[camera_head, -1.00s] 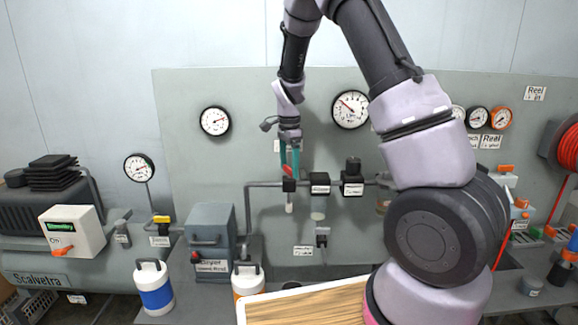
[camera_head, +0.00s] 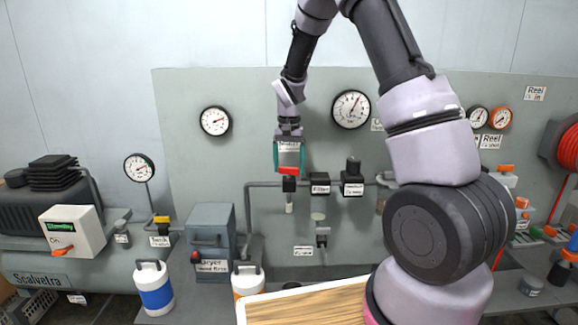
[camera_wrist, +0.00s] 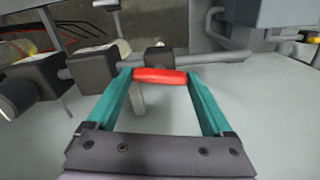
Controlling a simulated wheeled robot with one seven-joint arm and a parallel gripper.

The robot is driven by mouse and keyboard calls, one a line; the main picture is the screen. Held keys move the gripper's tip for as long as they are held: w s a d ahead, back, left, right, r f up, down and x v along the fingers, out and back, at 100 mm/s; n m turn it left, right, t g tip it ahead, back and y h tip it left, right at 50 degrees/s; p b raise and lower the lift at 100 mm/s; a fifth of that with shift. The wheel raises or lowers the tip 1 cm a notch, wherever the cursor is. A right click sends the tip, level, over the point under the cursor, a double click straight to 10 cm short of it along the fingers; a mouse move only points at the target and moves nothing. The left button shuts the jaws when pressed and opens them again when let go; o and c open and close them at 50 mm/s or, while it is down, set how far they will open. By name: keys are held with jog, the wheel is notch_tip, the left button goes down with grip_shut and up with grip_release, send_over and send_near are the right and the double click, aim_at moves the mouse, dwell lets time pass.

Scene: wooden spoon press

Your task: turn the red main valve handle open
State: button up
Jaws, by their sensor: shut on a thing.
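The red main valve handle (camera_head: 289,171) sits on top of a black valve body (camera_head: 289,184) in the pipe line on the grey panel. It lies level, across the picture. My gripper (camera_head: 289,168) comes down from above with its two teal fingers on either end of the handle, shut on it lengthwise. In the wrist view the red handle (camera_wrist: 160,75) spans between both fingertips (camera_wrist: 159,77). The black valve body (camera_wrist: 157,57) shows just behind it. A label behind the fingers is partly covered.
A filter block (camera_head: 320,183) and another black unit (camera_head: 352,183) stand on the pipe to the right. A gauge (camera_head: 351,109) hangs above right, another (camera_head: 215,121) to the left. The grey dryer (camera_head: 209,241) stands lower left.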

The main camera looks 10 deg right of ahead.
jog(key=shift+n, duration=1.1)
jog(key=o, duration=1.1)
notch_tip(320, 180, up, 11)
jog(key=shift+f, duration=0.1)
